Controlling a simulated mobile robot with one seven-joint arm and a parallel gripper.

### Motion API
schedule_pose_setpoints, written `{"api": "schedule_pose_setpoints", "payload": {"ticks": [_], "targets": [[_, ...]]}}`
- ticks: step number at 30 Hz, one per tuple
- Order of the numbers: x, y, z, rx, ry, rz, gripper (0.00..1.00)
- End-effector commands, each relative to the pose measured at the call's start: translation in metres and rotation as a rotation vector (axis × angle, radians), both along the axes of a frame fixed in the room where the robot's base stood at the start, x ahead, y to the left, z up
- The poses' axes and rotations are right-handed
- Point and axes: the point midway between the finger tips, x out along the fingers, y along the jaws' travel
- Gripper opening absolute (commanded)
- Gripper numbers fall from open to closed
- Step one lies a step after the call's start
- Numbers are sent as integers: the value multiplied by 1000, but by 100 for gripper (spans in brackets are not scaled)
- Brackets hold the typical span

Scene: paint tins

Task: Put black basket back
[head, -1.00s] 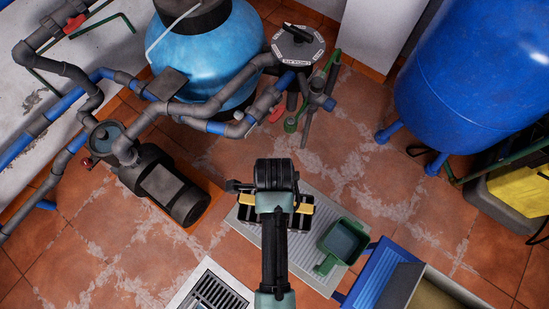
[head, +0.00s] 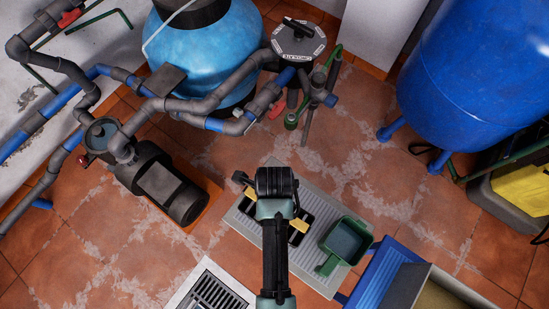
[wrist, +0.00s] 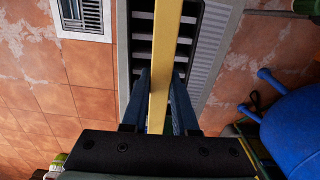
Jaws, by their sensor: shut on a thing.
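The black basket (head: 297,239) is on or just above a grey ribbed tray (head: 330,283), mostly hidden by my arm in the head view. I cannot tell if it touches the tray. Its yellow handle (head: 299,225) runs diagonally under my gripper (head: 275,207). In the wrist view the handle (wrist: 160,65) runs between the two fingers of my gripper (wrist: 160,88), which is shut on it. The basket's dark slotted inside (wrist: 142,28) shows on both sides of the handle.
A green scoop-like container (head: 345,240) stands on the tray's right side. A blue bin (head: 373,276) is at lower right, a floor drain (head: 215,292) at lower left. A pump (head: 165,185) and pipes stand left, a blue tank (head: 470,75) upper right. Tiled floor between is clear.

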Motion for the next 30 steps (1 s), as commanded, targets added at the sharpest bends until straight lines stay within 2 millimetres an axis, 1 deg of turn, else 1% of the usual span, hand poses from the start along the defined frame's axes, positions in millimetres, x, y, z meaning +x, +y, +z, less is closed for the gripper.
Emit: {"api": "schedule_pose_setpoints", "payload": {"ticks": [4,7,12,20,21,23,24,25,30], "targets": [[0,0,-16,0,0,0,0],[0,0,-34,0,0,0,0],[1,0,-49,0,-1,0,0],[0,0,-53,0,-2,0,0],[-1,0,-54,0,-1,1,35],[-1,0,-54,0,-1,1,45],[-1,0,-54,0,-1,1,53],[0,0,-53,0,-1,1,57],[0,0,-53,0,-1,0,57]]}}
